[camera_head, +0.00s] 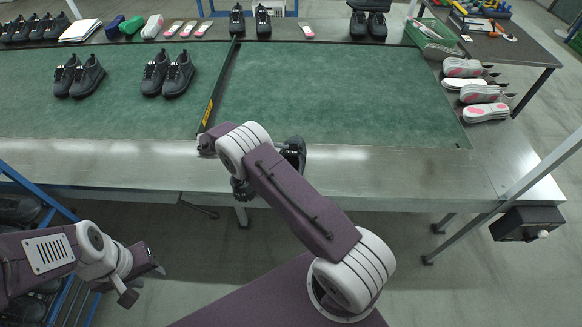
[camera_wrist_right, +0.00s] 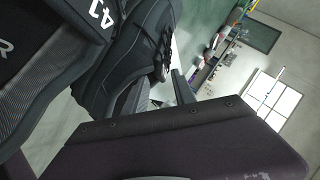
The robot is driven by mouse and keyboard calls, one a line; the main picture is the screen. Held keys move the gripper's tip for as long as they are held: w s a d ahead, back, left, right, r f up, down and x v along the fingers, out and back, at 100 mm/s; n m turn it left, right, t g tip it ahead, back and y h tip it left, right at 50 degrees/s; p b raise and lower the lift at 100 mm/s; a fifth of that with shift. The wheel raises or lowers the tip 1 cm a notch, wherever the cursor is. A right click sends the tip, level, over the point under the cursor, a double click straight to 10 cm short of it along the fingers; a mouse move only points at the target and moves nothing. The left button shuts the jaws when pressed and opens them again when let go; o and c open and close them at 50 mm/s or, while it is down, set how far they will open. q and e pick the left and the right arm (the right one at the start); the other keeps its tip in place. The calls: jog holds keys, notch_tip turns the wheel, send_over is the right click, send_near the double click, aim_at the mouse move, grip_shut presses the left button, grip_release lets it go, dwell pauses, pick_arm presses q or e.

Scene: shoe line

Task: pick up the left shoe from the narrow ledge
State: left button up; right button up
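In the right wrist view, a black shoe (camera_wrist_right: 35,60) with a white "43" and part of an "R" fills the left side very close to the camera. A second black shoe part with laces (camera_wrist_right: 135,45) shows just behind it. In the head view, a dark shape like a shoe (camera_head: 294,151) shows beside my right arm at the steel ledge (camera_head: 400,172). My right arm hides most of that spot, including the right fingers. Whether they touch a shoe cannot be told. My left gripper (camera_head: 147,272) is low at the lower left, away from the ledge, with no shoe visible in it.
Pairs of black shoes (camera_head: 168,75) stand on the green mat (camera_head: 340,95), left of a dark divider (camera_head: 218,85). More shoes and insoles line the back shelf. Pale insoles (camera_head: 486,94) lie at the right. The right mat section is largely clear.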

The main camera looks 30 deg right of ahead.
jog(key=x, duration=0.2)
jog(key=shift+d+f, duration=0.15)
jog(key=shift+d, duration=0.1)
jog(key=shift+a, duration=0.1)
grip_shut()
dwell(1.1)
